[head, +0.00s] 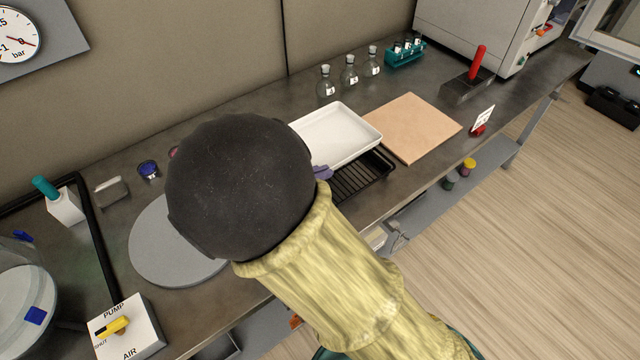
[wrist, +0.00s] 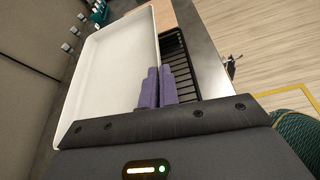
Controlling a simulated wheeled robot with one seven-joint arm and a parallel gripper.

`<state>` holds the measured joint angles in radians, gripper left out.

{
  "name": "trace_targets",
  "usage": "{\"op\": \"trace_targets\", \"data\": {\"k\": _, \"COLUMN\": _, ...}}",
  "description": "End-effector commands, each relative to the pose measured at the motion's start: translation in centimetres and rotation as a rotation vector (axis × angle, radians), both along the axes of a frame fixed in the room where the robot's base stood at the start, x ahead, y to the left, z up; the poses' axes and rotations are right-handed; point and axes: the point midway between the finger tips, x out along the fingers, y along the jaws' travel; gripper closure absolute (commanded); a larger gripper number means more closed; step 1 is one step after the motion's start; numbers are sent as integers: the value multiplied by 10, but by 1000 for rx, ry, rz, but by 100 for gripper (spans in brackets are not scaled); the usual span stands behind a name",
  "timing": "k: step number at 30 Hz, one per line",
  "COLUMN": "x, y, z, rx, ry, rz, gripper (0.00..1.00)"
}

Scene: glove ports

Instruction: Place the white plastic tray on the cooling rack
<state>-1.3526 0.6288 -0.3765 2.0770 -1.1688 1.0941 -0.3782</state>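The white plastic tray (head: 338,134) is a shallow rectangular tray. It overlaps the back-left part of the black wire cooling rack (head: 360,182) in the head view; I cannot tell whether it touches the rack. In the wrist view the tray (wrist: 112,65) fills the middle, with rack bars (wrist: 178,62) showing along its right side. My gripper (wrist: 157,88) has purple fingers close together on the tray's near right rim, one inside and one outside. In the head view only a bit of purple finger (head: 322,173) shows; my dark wrist hides the rest.
A tan board (head: 412,127) lies right of the rack. Stoppered flasks (head: 349,72) and a teal vial holder (head: 404,54) stand behind. A round grey plate (head: 165,250) lies left, partly behind my arm. A pump/air switch box (head: 126,328) stands at the front left.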

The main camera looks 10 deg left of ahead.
Motion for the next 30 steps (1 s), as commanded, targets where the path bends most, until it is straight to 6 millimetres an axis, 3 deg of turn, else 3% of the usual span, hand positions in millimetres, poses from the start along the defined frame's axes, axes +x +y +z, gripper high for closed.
{"op": "trace_targets", "data": {"k": 4, "x": 0, "y": 0, "z": -21, "rx": -1, "ry": -1, "rz": -1, "gripper": 100}}
{"op": "trace_targets", "data": {"k": 14, "x": 0, "y": 0, "z": -23, "rx": 1, "ry": -2, "rz": -1, "gripper": 100}}
{"op": "trace_targets", "data": {"k": 23, "x": 0, "y": -1, "z": -58, "rx": -2, "ry": -1, "rz": 0, "gripper": 100}}
{"op": "trace_targets", "data": {"k": 30, "x": 0, "y": 0, "z": -59, "rx": 1, "ry": -2, "rz": -1, "gripper": 100}}
